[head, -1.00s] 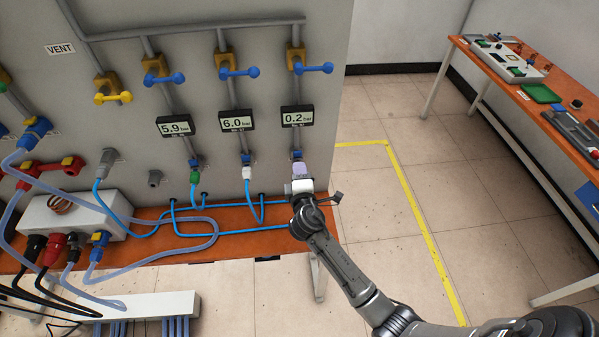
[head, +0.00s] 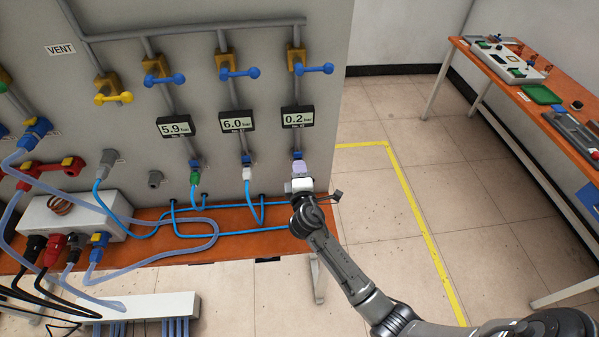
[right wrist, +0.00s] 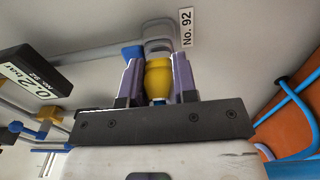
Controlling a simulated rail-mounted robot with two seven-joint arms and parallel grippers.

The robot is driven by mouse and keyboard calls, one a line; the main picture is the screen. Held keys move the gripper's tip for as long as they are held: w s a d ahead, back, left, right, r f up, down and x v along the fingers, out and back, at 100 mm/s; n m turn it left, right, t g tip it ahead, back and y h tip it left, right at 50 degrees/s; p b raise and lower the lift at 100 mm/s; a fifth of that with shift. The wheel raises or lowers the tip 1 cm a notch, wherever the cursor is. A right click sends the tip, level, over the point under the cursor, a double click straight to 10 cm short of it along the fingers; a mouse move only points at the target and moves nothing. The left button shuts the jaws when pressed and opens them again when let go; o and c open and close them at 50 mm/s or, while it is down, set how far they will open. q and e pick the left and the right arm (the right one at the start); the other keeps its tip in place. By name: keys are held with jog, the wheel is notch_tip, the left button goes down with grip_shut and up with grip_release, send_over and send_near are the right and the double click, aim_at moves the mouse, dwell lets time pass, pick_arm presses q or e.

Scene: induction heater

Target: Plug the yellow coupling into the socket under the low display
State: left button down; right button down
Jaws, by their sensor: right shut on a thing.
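The low display (head: 297,117) reads 0.2 bar and hangs at the right of the panel. Below it a small blue socket (head: 297,155) shows just above my right gripper (head: 299,169). In the right wrist view the yellow coupling (right wrist: 158,75) sits between the purple fingers of my right gripper (right wrist: 158,82), which are shut on it. The coupling's far end points at the grey fitting (right wrist: 160,32) by the "No. 92" label and meets or nearly meets it. I cannot tell whether it is seated. My left gripper is out of view.
Two neighbouring displays read 5.9 (head: 174,124) and 6.0 (head: 236,121), with a green coupling (head: 195,176) and a white coupling (head: 246,172) below them. Blue hoses lie on the orange bench (head: 235,217). The floor to the right is clear up to another table (head: 530,110).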

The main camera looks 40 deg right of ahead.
jog(key=shift+w+d, duration=0.15)
jog(key=shift+w, duration=0.1)
jog(key=c, duration=1.1)
grip_release()
jog(key=o, duration=0.3)
jog(key=shift+s, duration=0.1)
jog(key=v, duration=1.3)
jog(key=shift+s+a+b, duration=0.3)
